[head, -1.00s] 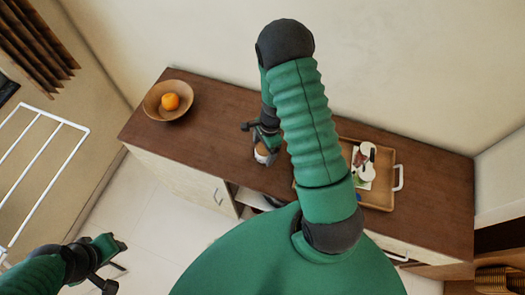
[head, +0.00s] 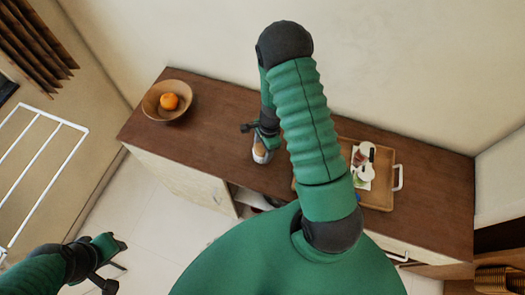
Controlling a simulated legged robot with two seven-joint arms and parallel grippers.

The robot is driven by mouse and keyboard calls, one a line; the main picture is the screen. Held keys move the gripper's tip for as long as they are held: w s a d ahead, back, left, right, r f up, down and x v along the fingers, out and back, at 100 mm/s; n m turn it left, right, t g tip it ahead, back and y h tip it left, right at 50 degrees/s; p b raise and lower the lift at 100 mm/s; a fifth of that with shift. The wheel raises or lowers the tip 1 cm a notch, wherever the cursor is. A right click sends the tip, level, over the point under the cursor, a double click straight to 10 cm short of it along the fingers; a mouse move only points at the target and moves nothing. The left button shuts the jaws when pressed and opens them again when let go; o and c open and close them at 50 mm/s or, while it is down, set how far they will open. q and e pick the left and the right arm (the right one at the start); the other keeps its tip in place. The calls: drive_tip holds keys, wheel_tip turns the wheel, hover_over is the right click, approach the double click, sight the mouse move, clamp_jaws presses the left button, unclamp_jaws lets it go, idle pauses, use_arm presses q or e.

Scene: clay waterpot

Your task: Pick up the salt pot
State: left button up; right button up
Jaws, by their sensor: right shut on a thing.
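The salt pot (head: 261,153), small and whitish with a brown top, is at the front part of the brown cabinet top, left of my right forearm. My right gripper (head: 261,141) is shut on it. The fingers and arm hide part of the pot, and I cannot tell whether its base touches the wood. My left gripper (head: 117,267) is open and empty, low at the left, over the floor in front of the cabinet.
A wooden bowl (head: 153,104) with an orange (head: 170,101) stands at the left end of the cabinet top (head: 215,110). A wooden tray (head: 383,198) with white cups (head: 366,160) lies to the right, partly behind my arm. A white rack (head: 47,160) stands far left.

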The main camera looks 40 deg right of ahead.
drive_tip(key=shift+d+r, duration=0.1)
drive_tip(key=shift+d, duration=0.05)
drive_tip(key=shift+r+p, duration=0.35)
drive_tip(key=shift+p, duration=0.1)
wheel_tip(320, 180, up, 3)
drive_tip(key=p, duration=0.3)
drive_tip(key=shift+s+r, duration=0.1)
drive_tip(key=shift+r, duration=0.1)
drive_tip(key=s+a+b, duration=0.1)
drive_tip(key=s+b, duration=0.1)
drive_tip(key=s, duration=0.1)
drive_tip(key=s+a+b, duration=0.1)
drive_tip(key=s+b, duration=0.1)
drive_tip(key=s, duration=0.2)
drive_tip(key=s+b, duration=0.2)
drive_tip(key=s, duration=0.1)
drive_tip(key=shift+s+a+f+b, duration=0.15)
drive_tip(key=shift+a+f+b, duration=0.15)
drive_tip(key=shift+a+f, duration=0.1)
drive_tip(key=s+p, duration=0.1)
drive_tip(key=p, duration=0.2)
drive_tip(key=s+r+p, duration=0.1)
drive_tip(key=s+p, duration=0.1)
drive_tip(key=p, duration=0.1)
drive_tip(key=s+a+p, duration=0.1)
drive_tip(key=s+p, duration=0.1)
drive_tip(key=p, duration=0.1)
drive_tip(key=shift+a+r, duration=0.1)
drive_tip(key=shift+r, duration=0.15)
